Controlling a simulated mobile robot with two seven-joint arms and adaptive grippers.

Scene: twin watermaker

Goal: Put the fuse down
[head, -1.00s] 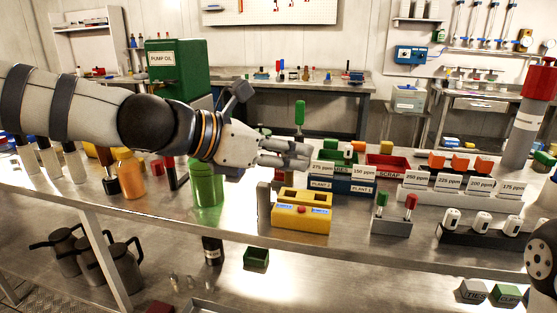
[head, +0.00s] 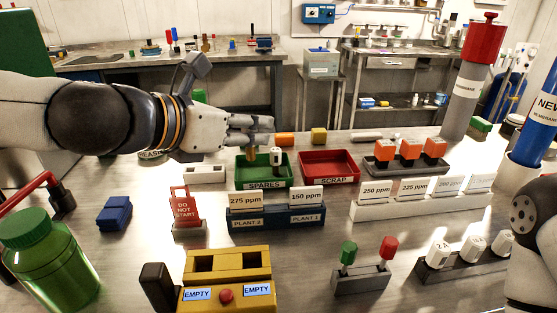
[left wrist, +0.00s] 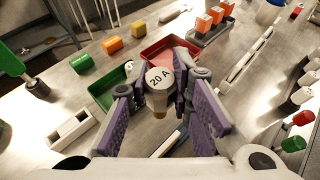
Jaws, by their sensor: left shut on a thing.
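My left gripper (head: 255,132) is above the green SPARES tray (head: 262,184) in the head view. In the left wrist view it is shut on a fuse (left wrist: 159,80) with a pale round top marked 20 A and a tan body. The fuse is upright between the purple finger pads. In the head view its tan lower part (head: 252,153) shows under the fingers; whether it touches the tray cannot be told. A white piece with a dark mark (head: 276,158) stands in the green tray. The red SCRAP tray (head: 328,177) is just right of it. My right gripper is not in view.
A PLANT 2 and PLANT 1 stand (head: 275,218) with ppm cards is in front of the trays. A yellow box (head: 228,262) shows two EMPTY displays. A red DO NOT START sign (head: 186,212) stands left. Orange-topped pieces (head: 410,149) stand right.

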